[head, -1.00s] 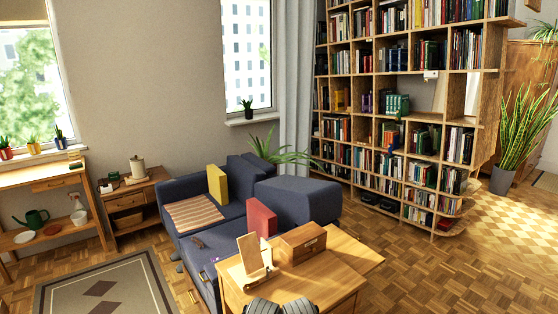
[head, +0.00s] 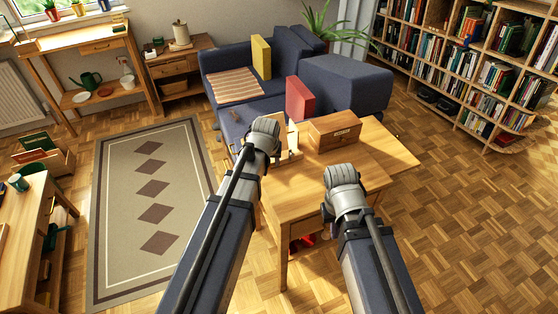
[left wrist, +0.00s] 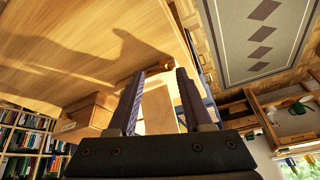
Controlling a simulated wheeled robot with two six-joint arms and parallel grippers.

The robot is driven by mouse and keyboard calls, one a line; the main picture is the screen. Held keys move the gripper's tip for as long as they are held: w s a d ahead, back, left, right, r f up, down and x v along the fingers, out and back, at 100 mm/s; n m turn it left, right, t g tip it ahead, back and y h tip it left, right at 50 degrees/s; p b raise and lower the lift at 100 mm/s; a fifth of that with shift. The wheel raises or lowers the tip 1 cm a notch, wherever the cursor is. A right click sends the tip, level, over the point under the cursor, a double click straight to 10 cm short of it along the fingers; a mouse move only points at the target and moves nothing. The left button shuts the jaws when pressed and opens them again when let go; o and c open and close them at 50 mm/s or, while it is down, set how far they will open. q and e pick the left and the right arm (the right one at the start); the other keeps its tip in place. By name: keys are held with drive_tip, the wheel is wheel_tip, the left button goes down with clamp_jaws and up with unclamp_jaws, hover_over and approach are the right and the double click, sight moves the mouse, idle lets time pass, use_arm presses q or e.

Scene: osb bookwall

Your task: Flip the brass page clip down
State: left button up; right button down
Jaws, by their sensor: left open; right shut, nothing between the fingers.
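The wooden book stand (head: 291,138) stands on the wooden desk (head: 372,163), partly hidden behind my left gripper (head: 264,135). In the left wrist view the stand's pale panel (left wrist: 158,110) shows between the two dark fingers of my left gripper (left wrist: 156,78), which are apart with nothing gripped. I cannot make out the brass page clip for sure in either view. My right gripper (head: 344,182) is over the desk's front part, right of the stand and in front of the wooden box. It is shut and empty; its fingertips are hard to see.
A wooden box (head: 334,133) sits on the desk right of the stand and also shows in the left wrist view (left wrist: 88,114). A blue sofa (head: 232,125) with a red cushion (head: 300,98) is behind the desk. A patterned rug (head: 118,190) lies left. Floor at right is clear.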

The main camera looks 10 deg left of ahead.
use_arm(q)
drive_tip(key=b+x, duration=0.5)
drive_tip(key=w+b+x, duration=0.1)
drive_tip(key=b+x, duration=0.1)
drive_tip(key=x, duration=0.1)
drive_tip(key=shift+w+a+r, duration=0.15)
drive_tip(key=shift+a, duration=0.3)
drive_tip(key=shift+r, duration=0.1)
drive_tip(key=shift+c, duration=0.2)
clamp_jaws()
